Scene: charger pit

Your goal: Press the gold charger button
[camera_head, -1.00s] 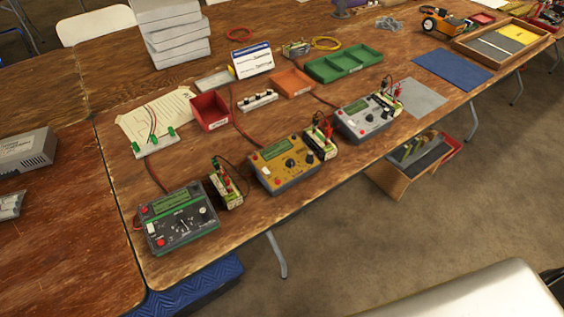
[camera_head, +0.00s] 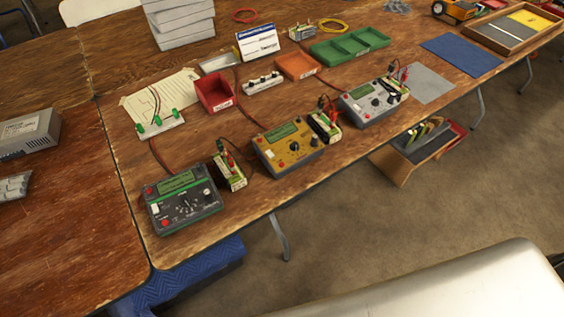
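The gold charger (camera_head: 287,147) sits on the wooden table, between a black-and-green charger (camera_head: 182,200) at its left and a grey charger (camera_head: 373,102) at its right. It has a small green screen, a dark knob and a red button (camera_head: 270,168) at its lower left corner; a pale patch shows above that button. A battery pack (camera_head: 325,126) with red and black leads stands at its right, and another pack (camera_head: 230,171) stands at its left. Neither of my grippers is in view.
The table's front edge (camera_head: 300,192) runs just before the chargers. Red (camera_head: 214,93), orange (camera_head: 297,66) and green (camera_head: 349,45) trays lie behind. A crate (camera_head: 411,153) stands below the table. A pale rounded surface (camera_head: 450,290) fills the lower right.

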